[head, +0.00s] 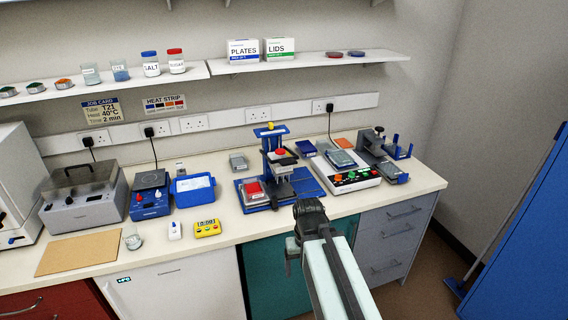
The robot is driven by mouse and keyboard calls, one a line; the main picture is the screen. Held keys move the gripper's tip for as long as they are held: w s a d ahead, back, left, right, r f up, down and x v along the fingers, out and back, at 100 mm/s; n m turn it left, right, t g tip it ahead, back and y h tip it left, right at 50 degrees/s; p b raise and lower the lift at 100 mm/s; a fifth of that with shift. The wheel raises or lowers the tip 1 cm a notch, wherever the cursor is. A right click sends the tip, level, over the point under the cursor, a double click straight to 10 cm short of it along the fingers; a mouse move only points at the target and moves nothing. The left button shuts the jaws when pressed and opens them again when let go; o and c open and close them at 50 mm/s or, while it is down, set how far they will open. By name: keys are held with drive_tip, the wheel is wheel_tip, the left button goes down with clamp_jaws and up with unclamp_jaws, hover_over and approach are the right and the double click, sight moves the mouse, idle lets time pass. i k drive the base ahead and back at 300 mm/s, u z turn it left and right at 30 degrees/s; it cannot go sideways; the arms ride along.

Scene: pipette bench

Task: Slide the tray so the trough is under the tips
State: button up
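A pipette stand (272,150) with a blue column and a yellow knob stands on the bench in the middle. A red part and a dark head sit on it. A blue tray (309,181) lies low at its foot and reaches out to the right. A red-topped block (254,188) sits at the tray's left end; whether it is the trough I cannot tell. A grey block stands under the head. The tips are too small to make out. My gripper (307,208) is in front of the tray, near the bench edge; its fingers are not clear enough to judge.
A white control box (350,180) with coloured knobs stands to the right, and a blue tub (194,187) to the left. A yellow timer (208,228) and a beaker (132,238) stand near the front. A narrow bare strip of bench runs along the front edge.

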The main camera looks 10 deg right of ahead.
sight(279, 189)
drive_tip(key=u, duration=0.4)
drive_tip(key=k, duration=1.05)
drive_tip(key=u, duration=0.65)
drive_tip(key=i, duration=1.5)
drive_tip(key=z, duration=0.05)
